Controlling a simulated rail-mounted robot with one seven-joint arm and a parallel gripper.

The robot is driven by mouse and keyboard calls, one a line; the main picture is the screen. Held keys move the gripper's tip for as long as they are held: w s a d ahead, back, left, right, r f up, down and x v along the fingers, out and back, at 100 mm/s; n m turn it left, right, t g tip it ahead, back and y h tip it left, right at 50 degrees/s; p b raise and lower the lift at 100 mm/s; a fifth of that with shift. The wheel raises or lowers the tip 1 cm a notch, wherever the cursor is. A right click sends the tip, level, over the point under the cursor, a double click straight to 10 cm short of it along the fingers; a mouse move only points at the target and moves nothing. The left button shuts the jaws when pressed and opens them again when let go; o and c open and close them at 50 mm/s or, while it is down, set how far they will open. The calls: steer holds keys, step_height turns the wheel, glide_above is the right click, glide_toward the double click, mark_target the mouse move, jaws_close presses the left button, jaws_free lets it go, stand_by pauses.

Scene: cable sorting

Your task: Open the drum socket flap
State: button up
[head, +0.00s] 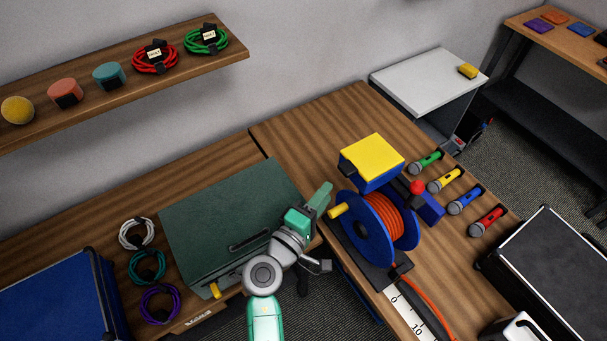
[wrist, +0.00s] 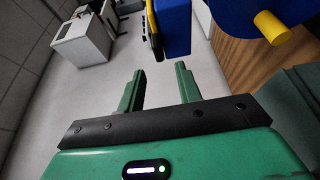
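The cable drum (head: 366,232) has blue flanges, wound orange cable and a yellow crank knob (head: 340,210). A blue box with a yellow top (head: 372,154) sits at the drum's upper end; the yellow top looks like the socket flap and lies flat on the box. In the wrist view the blue box (wrist: 174,28) shows beyond my fingertips, with a yellow and black edge on its left; the knob (wrist: 270,27) is at upper right. My gripper (head: 325,193) is left of the drum, its fingers apart and empty in the wrist view (wrist: 160,78). Any sockets are hidden.
A green case (head: 225,215) lies behind my gripper at left. Several microphones (head: 465,200) lie right of the drum, near a blue block with a red knob (head: 417,187). A black case (head: 555,265) stands at right. The table behind the drum (head: 310,125) is clear.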

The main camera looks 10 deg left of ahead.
mark_target(343, 173)
steer(key=x, duration=0.8)
steer(key=shift+d+r, duration=0.1)
steer(key=shift+d, duration=0.05)
jaws_close()
